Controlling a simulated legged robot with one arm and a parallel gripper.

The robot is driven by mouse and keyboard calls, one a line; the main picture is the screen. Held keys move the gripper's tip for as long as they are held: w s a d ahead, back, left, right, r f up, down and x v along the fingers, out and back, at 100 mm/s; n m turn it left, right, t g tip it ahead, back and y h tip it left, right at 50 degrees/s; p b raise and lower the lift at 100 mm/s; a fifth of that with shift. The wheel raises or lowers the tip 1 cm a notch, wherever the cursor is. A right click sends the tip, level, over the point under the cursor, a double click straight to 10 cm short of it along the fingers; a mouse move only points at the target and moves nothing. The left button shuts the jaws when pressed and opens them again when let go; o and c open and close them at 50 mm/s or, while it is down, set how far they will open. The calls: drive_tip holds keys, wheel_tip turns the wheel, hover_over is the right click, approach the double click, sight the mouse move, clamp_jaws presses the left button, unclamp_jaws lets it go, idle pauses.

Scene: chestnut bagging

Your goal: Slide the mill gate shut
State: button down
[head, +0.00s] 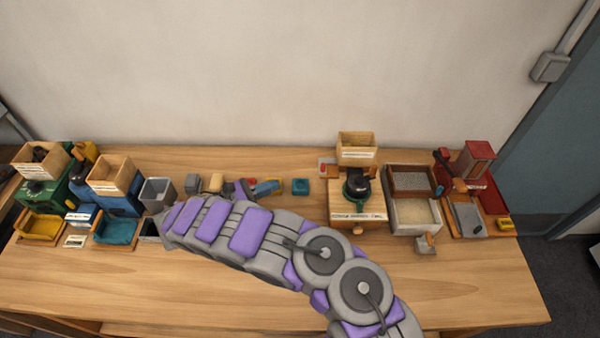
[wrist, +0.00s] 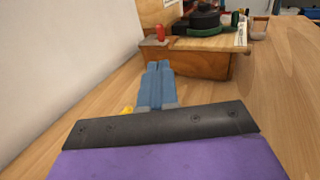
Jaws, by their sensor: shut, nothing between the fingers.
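A wooden mill (head: 357,206) with a black and green round top and a wooden hopper box (head: 357,148) behind it stands right of centre on the table. A red knob (head: 327,168) stands at its back left; it also shows upright in the wrist view (wrist: 161,34). I cannot tell which part is the gate. My gripper (head: 277,186) shows blue fingers just beyond my arm, pointing right toward the mill. In the wrist view the fingers (wrist: 159,68) are together and empty, apart from the mill's wooden side (wrist: 185,63).
A green machine (head: 50,188) and a blue machine (head: 122,200) stand left. Stone-filled trays (head: 415,215) and a red machine (head: 475,165) stand right. The front right table is clear.

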sight(321, 177)
drive_tip(key=b+x, duration=0.2)
drive_tip(key=x, duration=1.2)
drive_tip(key=shift+a, duration=0.3)
drive_tip(key=d, duration=0.3)
drive_tip(key=shift+d, duration=0.25)
drive_tip(key=shift+s+a, duration=0.1)
drive_tip(key=p+v, duration=0.2)
drive_tip(key=v, duration=1.5)
drive_tip(key=shift+a+f, duration=0.15)
